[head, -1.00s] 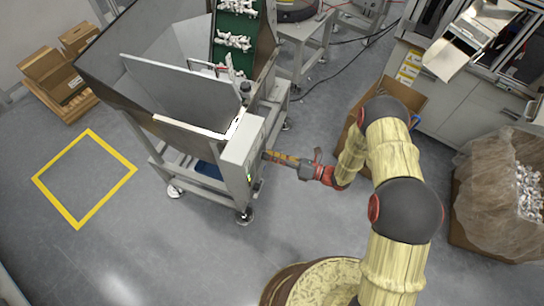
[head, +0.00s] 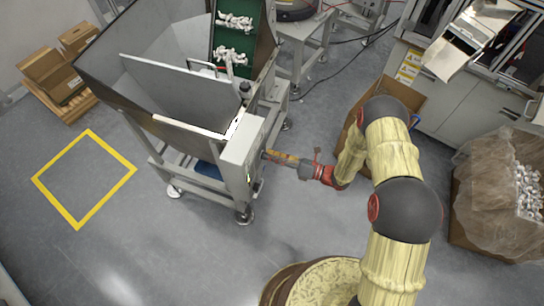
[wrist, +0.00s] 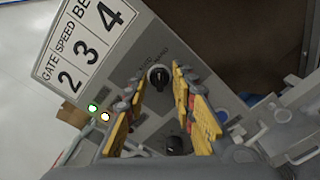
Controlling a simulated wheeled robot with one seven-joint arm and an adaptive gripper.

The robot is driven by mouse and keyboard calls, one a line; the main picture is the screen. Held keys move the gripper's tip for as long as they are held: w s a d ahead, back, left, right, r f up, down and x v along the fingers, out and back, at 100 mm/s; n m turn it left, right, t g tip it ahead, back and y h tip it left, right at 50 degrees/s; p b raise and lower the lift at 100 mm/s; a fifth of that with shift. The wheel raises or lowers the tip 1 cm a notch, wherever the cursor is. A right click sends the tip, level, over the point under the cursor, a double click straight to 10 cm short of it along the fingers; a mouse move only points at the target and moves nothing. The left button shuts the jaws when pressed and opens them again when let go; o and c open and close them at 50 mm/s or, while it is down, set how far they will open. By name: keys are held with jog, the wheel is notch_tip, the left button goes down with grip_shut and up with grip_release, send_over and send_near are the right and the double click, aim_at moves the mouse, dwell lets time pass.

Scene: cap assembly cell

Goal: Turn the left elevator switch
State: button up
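The elevator's grey control box (head: 239,150) is on the side of the hopper machine. In the wrist view its panel (wrist: 140,50) carries a black rotary switch (wrist: 158,76), with small lettering above it. A second black switch (wrist: 175,145) is lower, partly framed by the gripper. I cannot tell from the labels which one is the left switch. My gripper (wrist: 158,92) is open, with yellow finger pads on either side of the upper switch; contact is not clear. In the head view my gripper (head: 268,156) reaches the box's right face.
A label plate (wrist: 80,45) reads GATE, SPEED and 2, 3, 4. The green belt (head: 233,40) carries white parts. An open cardboard box (head: 408,95) stands behind my arm. Floor is clear in front.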

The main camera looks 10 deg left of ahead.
jog(key=s+d, duration=0.1)
jog(key=d, duration=1.1)
jog(key=shift+s, duration=0.35)
jog(key=shift+a, duration=0.1)
